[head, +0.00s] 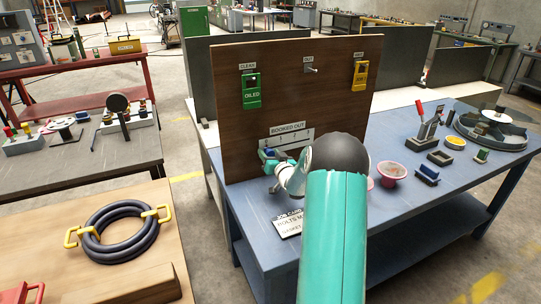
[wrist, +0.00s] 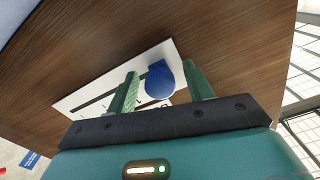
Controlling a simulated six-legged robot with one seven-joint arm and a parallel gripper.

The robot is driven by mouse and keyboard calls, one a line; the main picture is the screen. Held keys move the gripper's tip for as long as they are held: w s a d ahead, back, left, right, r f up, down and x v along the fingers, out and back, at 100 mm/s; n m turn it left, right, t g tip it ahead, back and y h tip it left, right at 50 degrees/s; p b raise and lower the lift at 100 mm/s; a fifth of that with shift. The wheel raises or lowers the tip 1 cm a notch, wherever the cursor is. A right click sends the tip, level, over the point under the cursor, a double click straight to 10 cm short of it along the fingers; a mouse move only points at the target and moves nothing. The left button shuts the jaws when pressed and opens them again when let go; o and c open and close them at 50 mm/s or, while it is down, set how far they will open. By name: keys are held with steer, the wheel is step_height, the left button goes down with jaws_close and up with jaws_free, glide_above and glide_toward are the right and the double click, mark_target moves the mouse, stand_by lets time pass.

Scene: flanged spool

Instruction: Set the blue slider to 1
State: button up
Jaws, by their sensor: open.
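The blue slider (wrist: 160,82) is a rounded blue knob on a white plate (wrist: 75,100) with a dark slot, on the upright wooden board. In the wrist view it sits near the plate's upper right end. In the head view the plate (head: 300,134) is under the "BOOKED OUT" label, and the blue knob (head: 268,153) shows near its left end, partly hidden by my gripper. My gripper (wrist: 161,75) is open, with its green fingers on either side of the knob. I cannot tell whether they touch it. The scale's numbers are not readable.
A job card (head: 288,223) is below the plate.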

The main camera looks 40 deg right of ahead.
mark_target(281, 146)
jaws_close()
steer(key=d, duration=0.2)
steer(key=s+d, duration=0.1)
steer(key=d, duration=0.3)
steer(key=shift+s, duration=0.4)
steer(key=shift+a, duration=0.1)
jaws_free()
steer(key=v, duration=1.4)
steer(key=shift+w+r, duration=0.1)
steer(key=shift+w, duration=0.05)
